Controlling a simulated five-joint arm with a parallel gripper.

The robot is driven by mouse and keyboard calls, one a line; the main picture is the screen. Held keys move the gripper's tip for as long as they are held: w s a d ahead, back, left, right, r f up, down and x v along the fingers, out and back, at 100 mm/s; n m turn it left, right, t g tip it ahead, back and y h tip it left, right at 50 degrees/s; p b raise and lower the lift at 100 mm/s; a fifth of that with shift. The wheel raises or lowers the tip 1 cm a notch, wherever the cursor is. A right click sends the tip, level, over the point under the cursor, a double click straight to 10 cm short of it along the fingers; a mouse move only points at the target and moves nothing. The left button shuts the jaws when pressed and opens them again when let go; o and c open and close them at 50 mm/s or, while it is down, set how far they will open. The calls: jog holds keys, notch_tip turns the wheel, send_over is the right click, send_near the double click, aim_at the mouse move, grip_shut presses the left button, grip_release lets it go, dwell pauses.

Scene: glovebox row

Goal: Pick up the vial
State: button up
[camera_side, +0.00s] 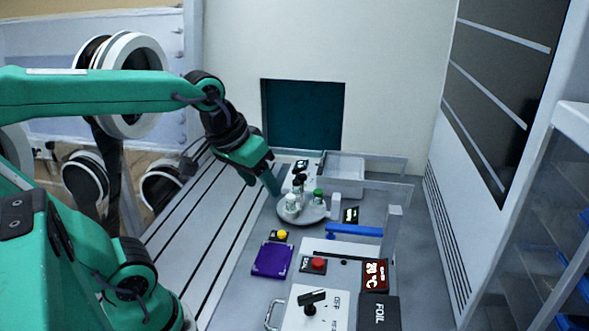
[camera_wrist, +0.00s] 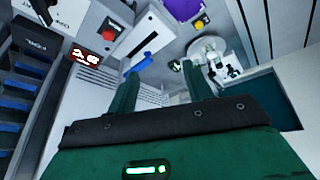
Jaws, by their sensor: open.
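Small vials stand on a round grey dish (camera_side: 302,217) in the side view. One has a white top (camera_side: 291,201), one a green cap (camera_side: 318,196), and dark-topped ones stand behind (camera_side: 298,181). Which one is the vial of the task I cannot tell. My gripper (camera_side: 273,187) is open, pointing down just left of the dish and its vials. In the wrist view my gripper's two green fingers (camera_wrist: 160,74) are spread with no vial between them. The dish (camera_wrist: 199,50) with vials lies beyond the right finger there, small and partly hidden.
A purple pad (camera_side: 272,260), red button (camera_side: 317,264), red display (camera_side: 375,276) and black FOIL box (camera_side: 379,313) lie nearer. A clear tray (camera_side: 343,168) sits behind.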

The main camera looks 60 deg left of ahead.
jog(key=w+a+r+n+g, duration=0.1)
jog(key=w+a+n, duration=0.35)
jog(key=w, duration=0.35)
jog(key=n+g, duration=0.4)
jog(key=n, duration=1.3)
send_over(297, 181)
jog(key=f, duration=1.4)
jog(key=shift+s+d+f, duration=0.1)
jog(key=shift+d+f, duration=0.15)
jog(key=shift+d, duration=0.15)
jog(key=shift+a+f, duration=0.35)
jog(key=shift+f, duration=0.1)
jog(key=shift+f, duration=1.3)
jog(key=shift+f, duration=0.1)
